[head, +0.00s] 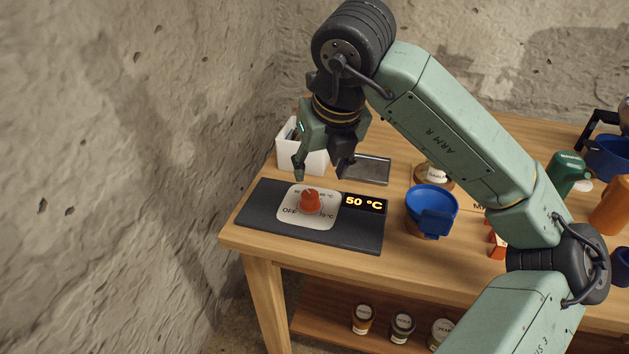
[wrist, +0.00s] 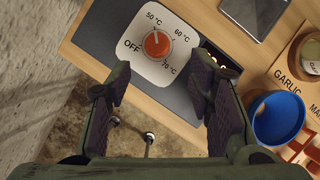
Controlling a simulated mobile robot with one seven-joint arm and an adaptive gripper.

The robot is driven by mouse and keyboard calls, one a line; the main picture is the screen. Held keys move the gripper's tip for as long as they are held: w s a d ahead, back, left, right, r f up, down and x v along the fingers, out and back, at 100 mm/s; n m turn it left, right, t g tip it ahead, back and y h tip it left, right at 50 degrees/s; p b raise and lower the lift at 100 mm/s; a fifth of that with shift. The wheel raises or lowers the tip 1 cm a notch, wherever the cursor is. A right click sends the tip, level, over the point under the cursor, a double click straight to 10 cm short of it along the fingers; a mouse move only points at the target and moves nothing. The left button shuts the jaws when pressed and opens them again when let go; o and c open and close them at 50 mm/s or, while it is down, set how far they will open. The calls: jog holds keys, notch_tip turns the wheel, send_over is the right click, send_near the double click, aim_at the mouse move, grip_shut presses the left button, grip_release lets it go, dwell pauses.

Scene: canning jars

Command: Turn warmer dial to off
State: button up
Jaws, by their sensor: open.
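The warmer (head: 262,219) is a dark flat slab on the left end of the bench. Its orange-red dial (head: 310,203) sits on a white plate marked OFF, 50, 60 and 70 °C. The display (head: 364,204) reads 50 °C. In the wrist view the dial (wrist: 157,44) has a white mark that points up, toward the 50 °C label. My gripper (head: 321,174) is open and empty, pointing down, above and a little behind the dial in the head view. In the wrist view its fingers (wrist: 160,82) are spread wide, with the dial beyond the gap between them, apart from both.
A white bin (head: 290,158) and a metal tray (head: 370,170) stand behind the warmer. A blue funnel (head: 431,203) on a jar stands to its right. A rough wall (head: 130,180) rises at the left. Lidded jars (head: 402,325) stand on the lower shelf.

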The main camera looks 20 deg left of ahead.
aim_at(311, 195)
jog(key=p+x, duration=0.1)
jog(key=x, duration=0.9)
jog(key=shift+s+a, duration=0.1)
jog(key=shift+s, duration=0.1)
jog(key=shift+c, duration=0.5)
grip_shut()
